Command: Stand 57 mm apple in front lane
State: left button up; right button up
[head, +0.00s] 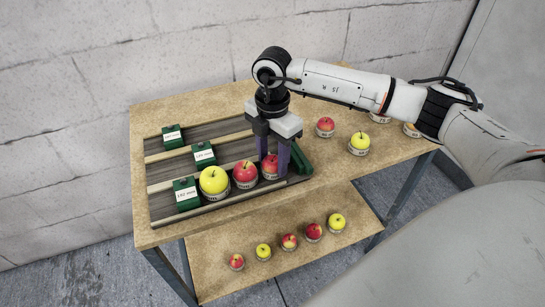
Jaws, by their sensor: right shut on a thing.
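My right gripper (272,160) points down over the right end of the front lane, with its fingers shut on a small red apple (270,164). The apple is partly hidden by the fingers, and I cannot tell whether its base touches the lane floor. In the same front lane (220,203) stand a yellow apple (213,180) and a red apple (245,173), each on a ring with a label. The red one is just left of the held apple. A green block with a white label (185,193) sits at the lane's left end. My left gripper is not in view.
The middle and back lanes hold green labelled blocks (204,155) (172,137) at their left parts. A red apple (325,127) and a yellow apple (359,143) stand on the table to the right. Several apples, one red (314,231), stand on the lower shelf (220,285).

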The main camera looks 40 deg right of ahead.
aim_at(272, 159)
jog(key=shift+f, duration=0.15)
jog(key=o, duration=1)
jog(key=shift+o, duration=0.2)
notch_tip(272, 159, up, 12)
jog(key=shift+r+b, duration=0.25)
jog(key=shift+b, duration=0.15)
